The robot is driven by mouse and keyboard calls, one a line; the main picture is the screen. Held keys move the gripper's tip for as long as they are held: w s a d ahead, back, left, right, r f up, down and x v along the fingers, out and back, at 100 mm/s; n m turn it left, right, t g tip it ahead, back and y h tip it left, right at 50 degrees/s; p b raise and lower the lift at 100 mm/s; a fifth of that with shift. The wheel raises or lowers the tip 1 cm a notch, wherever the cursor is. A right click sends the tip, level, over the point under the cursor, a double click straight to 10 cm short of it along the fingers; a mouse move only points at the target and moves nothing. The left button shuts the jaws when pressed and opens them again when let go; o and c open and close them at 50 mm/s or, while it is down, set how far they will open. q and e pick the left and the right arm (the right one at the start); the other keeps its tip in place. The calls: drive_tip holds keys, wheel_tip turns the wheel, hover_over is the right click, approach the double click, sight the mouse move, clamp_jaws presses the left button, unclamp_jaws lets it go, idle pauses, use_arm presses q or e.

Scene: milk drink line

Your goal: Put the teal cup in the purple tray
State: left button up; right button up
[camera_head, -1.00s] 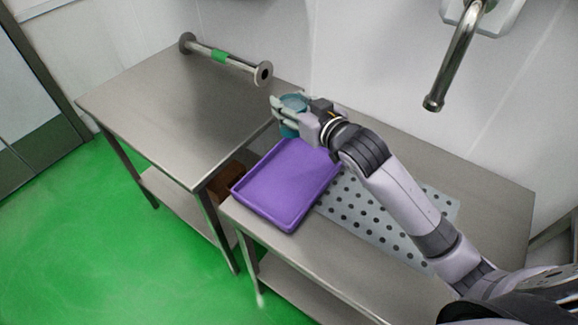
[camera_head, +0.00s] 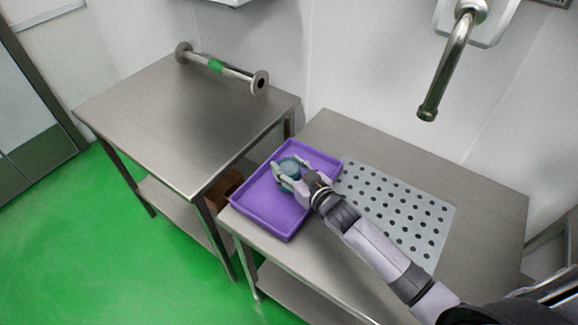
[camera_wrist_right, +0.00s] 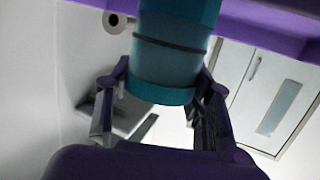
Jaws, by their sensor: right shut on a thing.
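The teal cup (camera_head: 289,166) is between the fingers of my right gripper (camera_head: 290,173), over the middle to back part of the purple tray (camera_head: 262,206). The right gripper is shut on it. In the right wrist view the teal cup (camera_wrist_right: 168,62) shows a dark band and a brighter teal rim, with one finger on each side. Part of the purple tray (camera_wrist_right: 262,20) crosses the top of that view. Whether the cup's base touches the tray floor cannot be told. My left gripper is not in view.
The tray lies on a steel table beside a grey perforated plate (camera_head: 398,212). A second steel table (camera_head: 175,120) at the left bears a metal pipe piece (camera_head: 222,69) with a green band. A tap (camera_head: 446,70) hangs from the wall at the upper right.

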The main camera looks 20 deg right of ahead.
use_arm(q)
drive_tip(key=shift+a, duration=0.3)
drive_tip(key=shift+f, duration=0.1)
use_arm(e)
drive_tip(key=shift+f, duration=0.1)
drive_tip(key=o, duration=1.5)
drive_tip(key=shift+s, duration=0.15)
use_arm(q)
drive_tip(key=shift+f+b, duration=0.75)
drive_tip(key=shift+b, duration=0.1)
use_arm(e)
drive_tip(key=v, duration=1.1)
drive_tip(key=shift+s+d, duration=0.15)
drive_tip(key=shift+s, duration=0.15)
